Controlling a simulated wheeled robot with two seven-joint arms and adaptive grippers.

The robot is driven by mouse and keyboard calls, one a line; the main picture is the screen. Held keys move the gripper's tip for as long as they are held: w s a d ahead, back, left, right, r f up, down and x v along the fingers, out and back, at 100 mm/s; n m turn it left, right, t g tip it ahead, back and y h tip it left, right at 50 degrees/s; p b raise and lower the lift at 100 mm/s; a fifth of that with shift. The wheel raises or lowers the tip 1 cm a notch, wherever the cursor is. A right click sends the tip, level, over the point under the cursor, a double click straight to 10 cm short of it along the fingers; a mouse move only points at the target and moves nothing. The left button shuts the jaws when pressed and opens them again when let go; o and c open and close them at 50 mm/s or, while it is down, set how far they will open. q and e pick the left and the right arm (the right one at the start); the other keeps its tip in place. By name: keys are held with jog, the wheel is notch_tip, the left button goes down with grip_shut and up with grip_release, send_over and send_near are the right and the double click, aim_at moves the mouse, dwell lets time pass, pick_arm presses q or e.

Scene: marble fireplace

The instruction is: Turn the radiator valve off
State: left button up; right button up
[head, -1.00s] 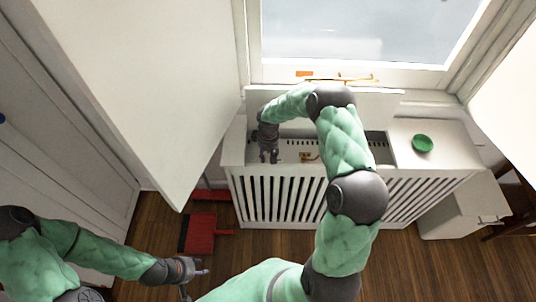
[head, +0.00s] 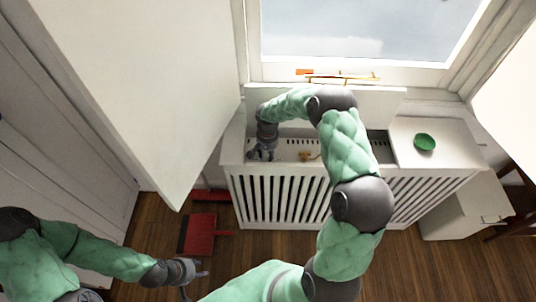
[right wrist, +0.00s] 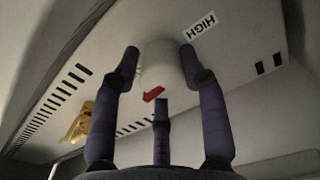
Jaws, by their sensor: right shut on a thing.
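The radiator valve is a white round knob (right wrist: 162,66) with a red pointer (right wrist: 153,94), seen in the right wrist view. A "HIGH" label (right wrist: 200,26) is on the panel beside it. The fingers of my right gripper (right wrist: 160,78) are closed around the knob's sides. In the head view my right gripper (head: 260,153) is down in the open top of the white radiator cover (head: 433,160), at its left end, and hides the knob. My left gripper (head: 196,280) is open and empty above the floor at the lower left.
A green bowl (head: 424,142) sits on the cover's right top. A small brass-coloured item (head: 305,156) lies in the opening near my right gripper. A large white panel (head: 150,90) stands close on the left. A red dustpan (head: 198,234) is on the wooden floor.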

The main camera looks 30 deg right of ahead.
jog(key=shift+s+a+f+m, duration=0.3)
jog(key=shift+s+a+m, duration=0.1)
jog(key=shift+m, duration=0.6)
jog(key=shift+w, duration=0.1)
jog(key=o, duration=1)
jog(key=shift+o, duration=0.5)
jog(key=shift+a, duration=0.15)
jog(key=shift+w+r, duration=0.15)
jog(key=shift+d, duration=0.2)
jog(key=shift+w+r, duration=0.1)
